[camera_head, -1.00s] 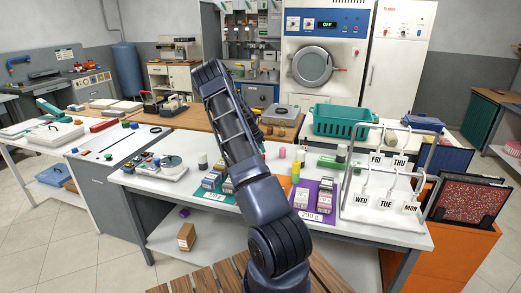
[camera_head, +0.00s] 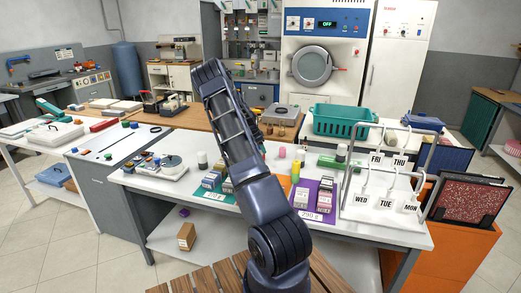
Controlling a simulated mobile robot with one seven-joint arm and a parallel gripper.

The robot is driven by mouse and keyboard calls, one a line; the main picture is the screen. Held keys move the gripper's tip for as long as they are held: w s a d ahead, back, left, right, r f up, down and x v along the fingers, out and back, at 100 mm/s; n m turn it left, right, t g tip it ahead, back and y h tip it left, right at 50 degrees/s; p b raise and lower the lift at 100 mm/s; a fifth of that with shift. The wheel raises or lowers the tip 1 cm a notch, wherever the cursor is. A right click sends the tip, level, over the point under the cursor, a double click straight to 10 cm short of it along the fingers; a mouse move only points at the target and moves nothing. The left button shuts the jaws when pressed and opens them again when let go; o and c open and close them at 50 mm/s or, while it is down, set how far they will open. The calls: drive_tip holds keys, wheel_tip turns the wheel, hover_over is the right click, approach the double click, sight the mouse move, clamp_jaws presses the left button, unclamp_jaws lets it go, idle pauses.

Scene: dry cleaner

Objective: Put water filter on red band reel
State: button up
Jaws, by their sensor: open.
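I cannot make out for certain which thing is the water filter or which is the red band reel. A low device with a pale round top (camera_head: 171,161) lies at that table's left end. My arm rises through the middle of the view and folds over at the top. My gripper is hidden behind the arm, so its fingers do not show.
The white table (camera_head: 385,232) also bears small boxes on teal and purple (camera_head: 326,190) mats and a rack with day tags (camera_head: 384,208). A teal basket (camera_head: 345,121) stands behind. An orange cabinet (camera_head: 462,256) is at right. A brown box (camera_head: 186,236) sits on the lower shelf.

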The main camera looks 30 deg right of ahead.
drive_tip(key=v, duration=1.1)
drive_tip(key=s+a+r+n+t+y, duration=0.15)
drive_tip(key=s+a+r+n, duration=0.25)
drive_tip(key=s+a+r, duration=0.65)
drive_tip(key=s+a+r+n+t+y, duration=0.1)
drive_tip(key=s+a+r+n+y, duration=0.35)
drive_tip(key=s+r, duration=0.75)
drive_tip(key=s+a+n+t, duration=0.1)
drive_tip(key=s+a+n, duration=0.3)
drive_tip(key=s, duration=1)
drive_tip(key=s+a+n+t+h, duration=0.1)
drive_tip(key=s+a+n, duration=0.4)
drive_tip(key=s+a, duration=0.6)
drive_tip(key=s, duration=0.3)
drive_tip(key=shift+r+h, duration=0.3)
drive_tip(key=shift+r, duration=0.1)
